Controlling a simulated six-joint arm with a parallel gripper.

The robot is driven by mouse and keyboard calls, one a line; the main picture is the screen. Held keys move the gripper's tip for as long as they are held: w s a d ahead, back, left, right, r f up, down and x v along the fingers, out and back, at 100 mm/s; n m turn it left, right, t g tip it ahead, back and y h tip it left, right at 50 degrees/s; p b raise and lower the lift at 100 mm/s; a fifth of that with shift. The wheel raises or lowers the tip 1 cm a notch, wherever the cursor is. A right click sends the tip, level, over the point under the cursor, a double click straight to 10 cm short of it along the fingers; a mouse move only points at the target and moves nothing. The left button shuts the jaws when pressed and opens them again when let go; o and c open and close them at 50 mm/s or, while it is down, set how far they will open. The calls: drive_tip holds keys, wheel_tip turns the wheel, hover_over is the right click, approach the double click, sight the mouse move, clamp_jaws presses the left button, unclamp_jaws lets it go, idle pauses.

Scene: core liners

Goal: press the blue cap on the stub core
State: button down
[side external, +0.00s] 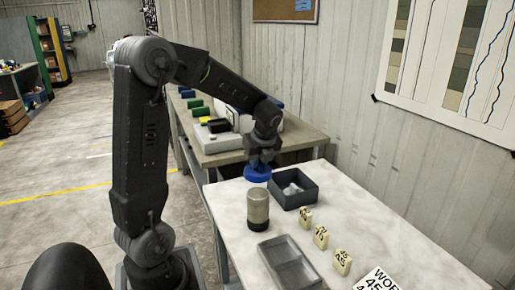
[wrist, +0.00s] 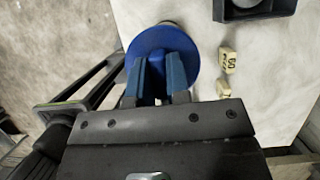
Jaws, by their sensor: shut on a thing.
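The blue cap (side external: 257,174) is a wide round disc held in my gripper (side external: 260,160) in the side external view. In the wrist view the blue cap (wrist: 163,55) shows between the two fingers of my gripper (wrist: 161,75), which is shut on it. The stub core (side external: 257,209) is a short grey-beige cylinder standing upright on the pale table. In the side view the cap is above the core, with a gap between them. In the wrist view the cap hides nearly all of what lies beneath it; a small brownish edge shows past its far rim.
A dark open box (side external: 295,187) with pale contents stands close right of the core. Several numbered cream blocks (side external: 321,237) and a printed sheet (side external: 377,281) lie to the right. A second bench stands behind.

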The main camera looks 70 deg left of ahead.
hover_over(256, 190)
drive_tip(key=d, duration=0.2)
drive_tip(key=shift+a+f, duration=0.15)
drive_tip(key=shift+f, duration=1.3)
drive_tip(key=shift+a+f, duration=0.1)
drive_tip(key=shift+f, duration=1.3)
drive_tip(key=shift+f, duration=1.25)
drive_tip(key=c, duration=0.5)
unclamp_jaws()
drive_tip(key=shift+c, duration=0.2)
drive_tip(key=shift+r, duration=3.55)
